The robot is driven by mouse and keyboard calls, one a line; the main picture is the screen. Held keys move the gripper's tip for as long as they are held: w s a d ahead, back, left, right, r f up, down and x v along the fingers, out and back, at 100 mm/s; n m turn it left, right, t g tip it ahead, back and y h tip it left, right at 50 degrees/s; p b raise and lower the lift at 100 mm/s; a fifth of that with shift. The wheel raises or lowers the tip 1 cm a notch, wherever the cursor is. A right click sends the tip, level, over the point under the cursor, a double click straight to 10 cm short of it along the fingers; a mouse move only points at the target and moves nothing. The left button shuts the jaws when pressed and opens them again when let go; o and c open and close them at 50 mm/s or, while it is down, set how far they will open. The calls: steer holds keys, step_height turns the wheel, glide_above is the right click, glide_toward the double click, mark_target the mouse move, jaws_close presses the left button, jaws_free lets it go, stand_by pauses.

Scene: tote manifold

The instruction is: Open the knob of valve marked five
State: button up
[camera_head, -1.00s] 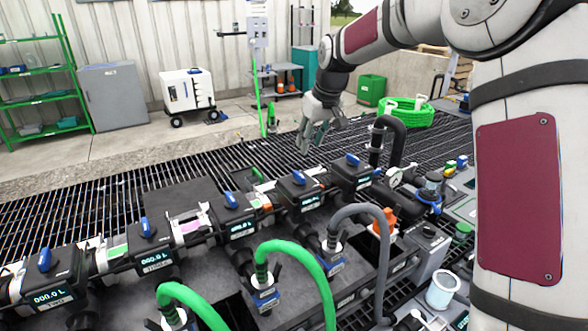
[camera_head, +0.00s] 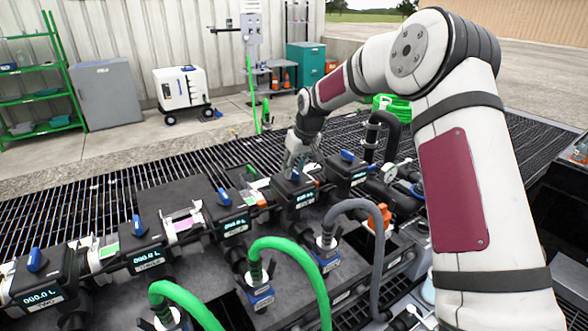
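Several black valve blocks with blue knobs and small displays stand in a diagonal row along the manifold. Their labels are too small to read, so I cannot tell by its mark which is five. The rightmost has a blue knob (camera_head: 347,155). The block second from the right (camera_head: 295,195) has its blue knob (camera_head: 295,175) just below my gripper. My gripper (camera_head: 293,168) points down at this knob with its fingertips close to or around it; contact and finger opening cannot be made out. Further left are three more knobs, one of them the third-from-right knob (camera_head: 224,197).
Green hoses (camera_head: 290,248) and a grey hose (camera_head: 352,210) arch up in front of the row. A black pipe (camera_head: 385,125) rises behind the rightmost valve. Dark floor grating (camera_head: 130,190) lies behind the row. My arm hides the right side.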

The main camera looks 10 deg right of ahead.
steer(key=shift+w+f, duration=0.15)
steer(key=shift+f, duration=0.3)
jaws_close()
